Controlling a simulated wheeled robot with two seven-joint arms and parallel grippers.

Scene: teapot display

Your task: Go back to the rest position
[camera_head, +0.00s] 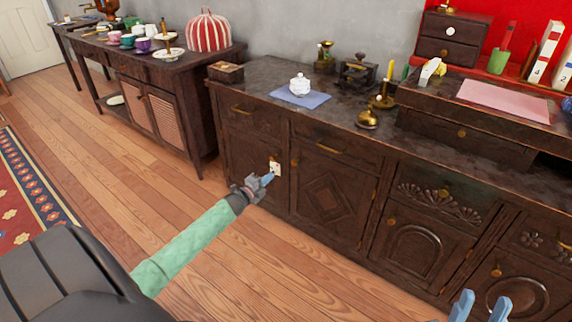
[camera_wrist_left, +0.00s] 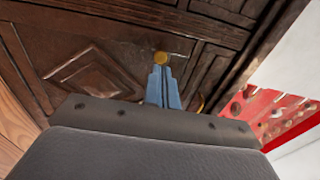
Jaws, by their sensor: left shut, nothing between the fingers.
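My left gripper (camera_head: 267,179) is in front of the dark wooden sideboard (camera_head: 232,150), by its left cupboard door. Its blue fingers are shut and empty. In the left wrist view the closed fingertips (camera_wrist_left: 161,72) sit just below a round brass knob (camera_wrist_left: 160,58) on a carved door; I cannot tell whether they touch it. My right gripper (camera_head: 481,306) shows at the bottom right edge of the head view. Its two blue fingers are apart with nothing seen between them, and the rest of it is out of frame.
The sideboard top holds a white lidded pot (camera_head: 299,85) on a blue cloth (camera_head: 314,100), a brass candlestick (camera_head: 383,98) and a wooden box (camera_head: 226,71). A small pale item (camera_head: 275,168) shows at the door beside my left fingertips. The wooden floor (camera_head: 130,165) at left is clear.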

